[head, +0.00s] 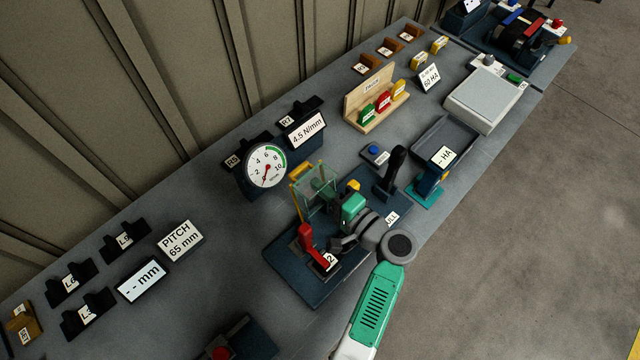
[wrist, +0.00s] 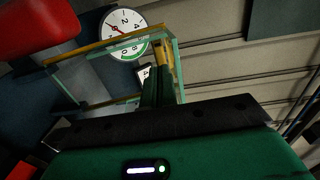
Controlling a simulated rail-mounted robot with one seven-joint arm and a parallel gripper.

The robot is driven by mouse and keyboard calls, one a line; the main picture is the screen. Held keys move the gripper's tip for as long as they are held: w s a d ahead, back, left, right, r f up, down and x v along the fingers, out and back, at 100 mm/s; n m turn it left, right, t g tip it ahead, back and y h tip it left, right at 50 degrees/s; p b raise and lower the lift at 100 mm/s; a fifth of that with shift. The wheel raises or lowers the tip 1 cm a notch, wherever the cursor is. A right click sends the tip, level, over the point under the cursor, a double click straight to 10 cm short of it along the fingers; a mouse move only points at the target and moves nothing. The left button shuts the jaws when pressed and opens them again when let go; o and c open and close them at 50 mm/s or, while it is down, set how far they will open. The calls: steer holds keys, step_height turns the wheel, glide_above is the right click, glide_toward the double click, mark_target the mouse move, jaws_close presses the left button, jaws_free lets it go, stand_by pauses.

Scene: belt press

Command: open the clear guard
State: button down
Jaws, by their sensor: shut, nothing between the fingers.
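The clear guard (head: 316,170) is a see-through box with pale green edges and a yellow frame, standing on the dark blue press base (head: 290,279). In the wrist view the guard (wrist: 84,72) shows just beyond my fingers, with its yellow bars along the top and side. My gripper (wrist: 155,72) is shut and empty, its green fingers close to the guard's yellow upright. I cannot tell whether they touch it. In the head view my arm reaches in from the lower right, and my gripper (head: 324,188) partly overlaps the guard.
A red handle (head: 307,237) stands at the near left of the guard. A round dial gauge (head: 265,167) is behind it to the left. A black upright lever (head: 395,168) stands to the right. The bench front at lower left holds a red button (head: 221,352).

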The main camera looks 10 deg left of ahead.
steer(key=r+v, duration=0.1)
steer(key=v, duration=1.2)
steer(key=shift+r, duration=0.3)
